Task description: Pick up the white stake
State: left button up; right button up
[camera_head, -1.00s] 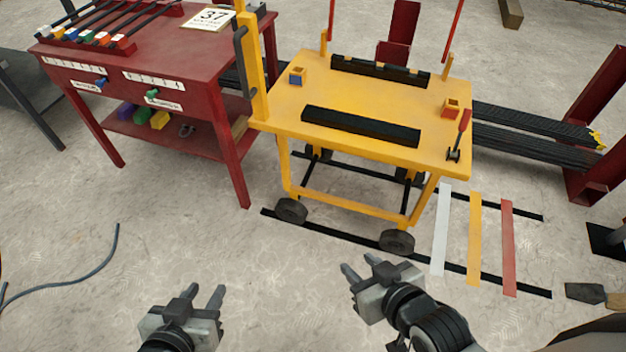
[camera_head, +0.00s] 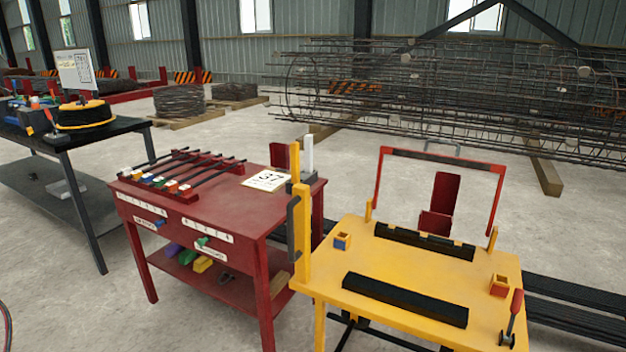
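On the red table (camera_head: 225,212) at centre left, several dark rods lie side by side on a red rack (camera_head: 190,192). Their near ends carry small coloured blocks, some of them whitish (camera_head: 126,172); they are too small to tell which one is the white stake. A white upright piece (camera_head: 308,152) also stands at the table's back right corner. Neither of my grippers shows in the head view now.
A yellow cart (camera_head: 405,268) with black bars stands right of the red table. A dark table (camera_head: 75,140) with a black-yellow reel (camera_head: 85,115) is at left. A rebar cage (camera_head: 440,90) lies behind. Floor between the tables is clear.

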aim_at(308, 138)
jog(key=u, duration=0.8)
jog(key=i, duration=0.9)
jog(key=u, duration=0.5)
jog(key=i, duration=0.95)
jog(key=z, duration=0.45)
